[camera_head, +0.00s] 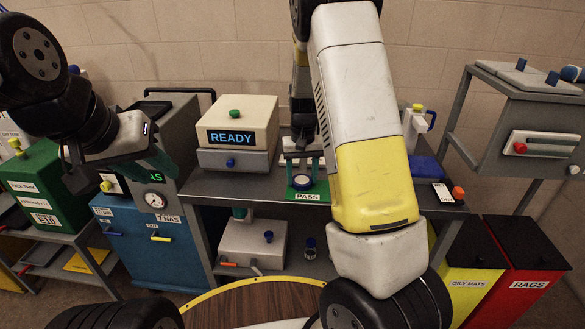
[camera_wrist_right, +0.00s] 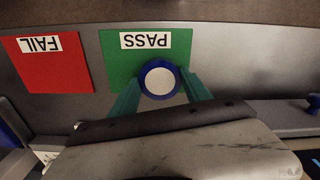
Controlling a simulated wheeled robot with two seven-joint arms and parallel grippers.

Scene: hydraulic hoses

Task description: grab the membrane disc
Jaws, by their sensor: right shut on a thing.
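The membrane disc (camera_wrist_right: 159,81), white with a blue rim, is over the green PASS mat (camera_wrist_right: 118,62) in the right wrist view. In the head view the disc (camera_head: 302,182) shows small at the bench's front edge. My right gripper (camera_wrist_right: 161,88) has its teal fingers on both sides of the blue rim and is shut on it. I cannot tell whether the disc touches the mat. In the head view my right gripper (camera_head: 303,170) is partly hidden by my arm.
A red FAIL mat (camera_wrist_right: 48,64) lies beside the PASS mat. A beige machine reading READY (camera_head: 237,122) stands left of the disc. A blue gauge cabinet (camera_head: 145,245) is at left. Yellow and red bins (camera_head: 520,265) stand at right.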

